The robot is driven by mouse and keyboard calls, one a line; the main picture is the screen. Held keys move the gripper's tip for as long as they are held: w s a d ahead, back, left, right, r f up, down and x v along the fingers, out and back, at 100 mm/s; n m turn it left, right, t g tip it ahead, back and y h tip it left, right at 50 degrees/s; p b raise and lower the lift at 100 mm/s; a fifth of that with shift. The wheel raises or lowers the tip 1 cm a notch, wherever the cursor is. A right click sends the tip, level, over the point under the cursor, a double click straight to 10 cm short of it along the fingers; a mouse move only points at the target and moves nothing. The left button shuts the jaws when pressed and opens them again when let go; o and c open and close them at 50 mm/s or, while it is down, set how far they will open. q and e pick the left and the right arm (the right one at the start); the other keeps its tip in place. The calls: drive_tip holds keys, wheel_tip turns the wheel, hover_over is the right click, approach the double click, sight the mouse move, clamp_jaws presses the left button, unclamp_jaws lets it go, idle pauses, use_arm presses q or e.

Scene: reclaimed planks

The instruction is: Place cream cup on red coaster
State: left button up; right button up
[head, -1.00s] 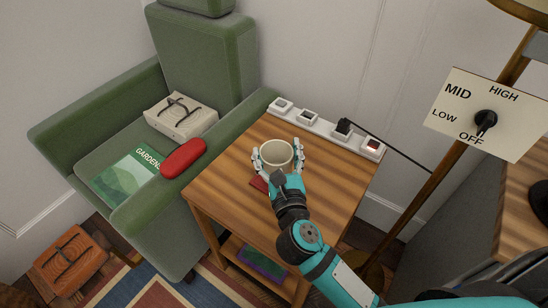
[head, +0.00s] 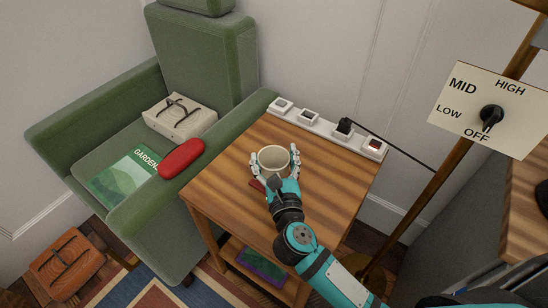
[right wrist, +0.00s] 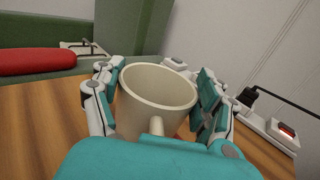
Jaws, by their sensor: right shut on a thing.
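The cream cup (head: 273,160) is upright over the wooden side table, with its opening facing up. My right gripper (head: 275,157) is shut on it, with fingers on both sides. In the right wrist view the cup (right wrist: 157,95) fills the space between the fingers, its handle towards my palm. Only a small edge of the red coaster (head: 257,184) shows, at the lower left of the cup. The cup, hand and wrist hide the rest. I cannot tell whether the cup touches the coaster. My left gripper is not in view.
A white power strip (head: 325,129) with a black plug (head: 344,126) runs along the table's back edge. A green armchair (head: 200,55) stands left, with a red case (head: 182,158) on its arm. The front of the tabletop (head: 235,205) is clear.

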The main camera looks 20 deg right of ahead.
sight(277, 171)
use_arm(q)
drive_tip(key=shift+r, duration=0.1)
use_arm(e)
drive_tip(key=o, duration=1.4)
drive_tip(key=shift+r, duration=0.15)
drive_tip(key=s, duration=0.6)
drive_tip(key=shift+s+a+f, duration=0.15)
drive_tip(key=shift+a+f, duration=0.05)
drive_tip(key=shift+a, duration=0.2)
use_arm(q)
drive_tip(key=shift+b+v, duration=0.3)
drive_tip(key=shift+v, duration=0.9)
use_arm(e)
drive_tip(key=s, duration=0.5)
drive_tip(key=shift+s+a+r, duration=0.15)
drive_tip(key=shift+s+a, duration=0.2)
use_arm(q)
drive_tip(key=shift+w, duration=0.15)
